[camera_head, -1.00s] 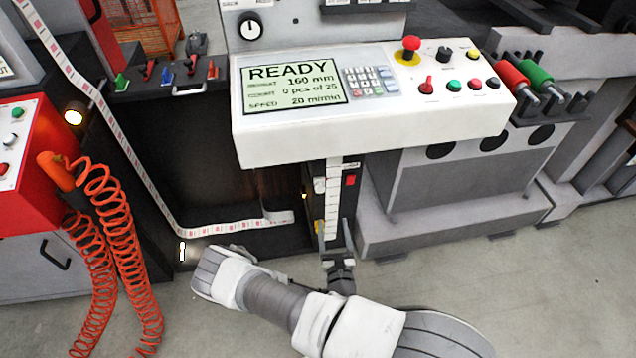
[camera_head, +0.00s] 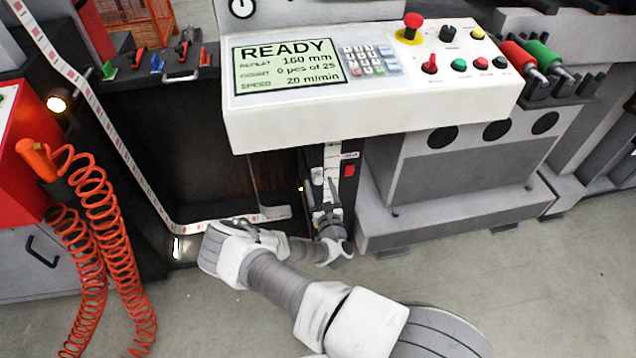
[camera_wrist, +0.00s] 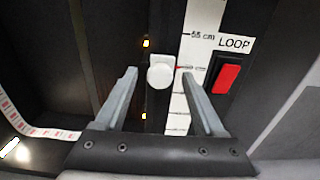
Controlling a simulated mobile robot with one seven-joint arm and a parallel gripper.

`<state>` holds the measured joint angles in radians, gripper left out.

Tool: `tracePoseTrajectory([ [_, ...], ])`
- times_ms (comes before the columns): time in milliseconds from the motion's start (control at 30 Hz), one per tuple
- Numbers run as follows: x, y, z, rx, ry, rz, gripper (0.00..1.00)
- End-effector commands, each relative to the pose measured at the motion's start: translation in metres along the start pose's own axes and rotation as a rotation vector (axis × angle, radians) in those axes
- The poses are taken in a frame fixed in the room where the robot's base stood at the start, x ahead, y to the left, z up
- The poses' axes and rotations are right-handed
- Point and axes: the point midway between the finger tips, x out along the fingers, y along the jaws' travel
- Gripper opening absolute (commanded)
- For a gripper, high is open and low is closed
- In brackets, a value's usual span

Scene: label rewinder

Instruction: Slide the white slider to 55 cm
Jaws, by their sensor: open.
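The white slider (camera_wrist: 161,72) is a round white knob just left of a white vertical scale (camera_wrist: 205,15) in the wrist view. A small red pointer beside it lies below the "55 cm" mark, near a lower mark too blurred to read. My gripper (camera_wrist: 160,76) is open, with one finger on each side of the knob. Whether a finger touches it I cannot tell. In the head view my gripper (camera_head: 328,192) is in front of the scale (camera_head: 332,158) under the console, and I cannot make out the slider there.
A red rocker switch (camera_wrist: 229,79) marked "LOOP" is close right of the scale. The white console (camera_head: 375,115) overhangs above. A label web (camera_head: 225,220) loops at the left. Orange coiled hoses (camera_head: 92,245) hang further left. Open floor lies in front.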

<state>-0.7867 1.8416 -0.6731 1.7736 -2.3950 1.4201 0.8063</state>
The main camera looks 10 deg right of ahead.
Motion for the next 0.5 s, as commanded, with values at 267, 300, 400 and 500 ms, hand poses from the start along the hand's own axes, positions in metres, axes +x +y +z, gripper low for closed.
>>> tracePoseTrajectory([
  [267,0.029,0.000,0.000,0.001,-0.001,0.000,0.71],
  [300,0.030,0.000,0.000,0.001,-0.001,-0.001,0.71],
  [400,0.031,0.000,0.000,0.000,0.000,-0.001,0.71],
  [500,0.031,0.000,0.001,0.000,0.000,-0.001,0.71],
])
